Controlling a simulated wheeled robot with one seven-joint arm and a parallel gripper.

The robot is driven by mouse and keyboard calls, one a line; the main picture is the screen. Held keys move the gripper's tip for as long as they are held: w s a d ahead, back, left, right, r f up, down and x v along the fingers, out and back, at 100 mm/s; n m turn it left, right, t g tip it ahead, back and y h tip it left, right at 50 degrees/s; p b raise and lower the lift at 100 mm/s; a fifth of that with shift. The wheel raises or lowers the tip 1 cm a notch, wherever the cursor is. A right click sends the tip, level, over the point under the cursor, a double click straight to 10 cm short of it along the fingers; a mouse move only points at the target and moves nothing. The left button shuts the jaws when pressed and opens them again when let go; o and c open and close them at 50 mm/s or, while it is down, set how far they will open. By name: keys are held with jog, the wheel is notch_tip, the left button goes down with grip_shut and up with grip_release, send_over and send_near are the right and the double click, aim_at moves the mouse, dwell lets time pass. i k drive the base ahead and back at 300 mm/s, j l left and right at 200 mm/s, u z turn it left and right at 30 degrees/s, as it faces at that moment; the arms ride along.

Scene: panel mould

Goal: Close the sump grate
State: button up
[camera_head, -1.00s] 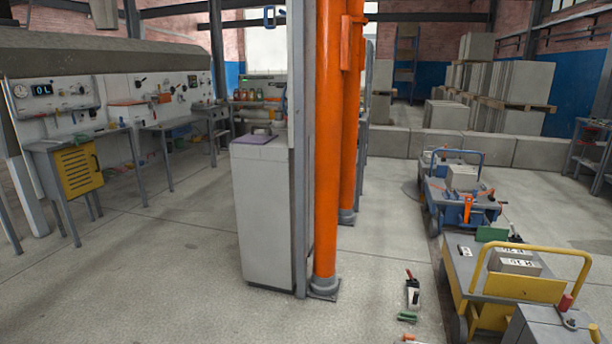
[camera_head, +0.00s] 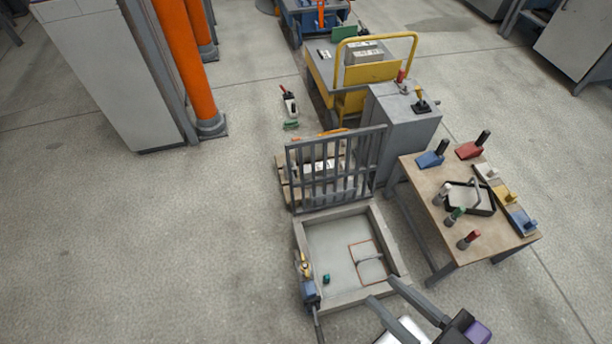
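The grey barred sump grate (camera_head: 335,168) stands raised, almost upright, along the far edge of the square sump frame (camera_head: 310,241) in the head view. The sump below is uncovered. Its pale floor shows reddish-brown outlined plates (camera_head: 368,262) and a small teal thing (camera_head: 326,279). A blue and yellow device (camera_head: 308,288) sits at the left rim. My gripper (camera_head: 380,291) appears at the bottom right as two parallel grey fingers, spread apart, near the frame's near right corner. Nothing is seen between the fingertips. The grate is apart from them.
A wooden table (camera_head: 420,200) with tools and a black tray (camera_head: 478,203) stands right of the sump. A grey cabinet (camera_head: 398,130) and yellow trolley (camera_head: 345,72) are behind. An orange pillar (camera_head: 185,65) stands at upper left. The floor left of the sump is clear.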

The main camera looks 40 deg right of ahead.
aim_at(323, 138)
jog(key=j+u, duration=0.45)
jog(key=i+j+u, duration=0.2)
jog(key=j+u, duration=0.25)
jog(key=i+j+z, duration=0.1)
jog(key=i+j, duration=0.45)
jog(key=i+j+z, duration=0.15)
jog(key=i+j, duration=0.35)
jog(key=j, duration=0.25)
jog(key=i+l+z, duration=0.1)
jog(key=i+z, duration=0.65)
jog(key=i+j+z, duration=0.1)
jog(key=i+z, duration=0.3)
jog(key=i+j+z, duration=0.25)
jog(key=z, duration=0.15)
jog(key=i+j+z, duration=0.1)
jog(key=i+z, duration=0.15)
jog(key=z, duration=0.15)
jog(key=i+j+z, duration=0.25)
jog(key=z, duration=0.2)
jog(key=i+j+z, duration=0.25)
jog(key=z, duration=0.15)
jog(key=i+j+z, duration=0.15)
jog(key=j+z, duration=0.25)
jog(key=i+j+z, duration=0.1)
jog(key=j+z, duration=0.35)
jog(key=i+j+z, duration=0.15)
jog(key=j+z, duration=0.25)
jog(key=j, duration=0.15)
jog(key=j+z, duration=0.4)
jog(key=j, duration=0.15)
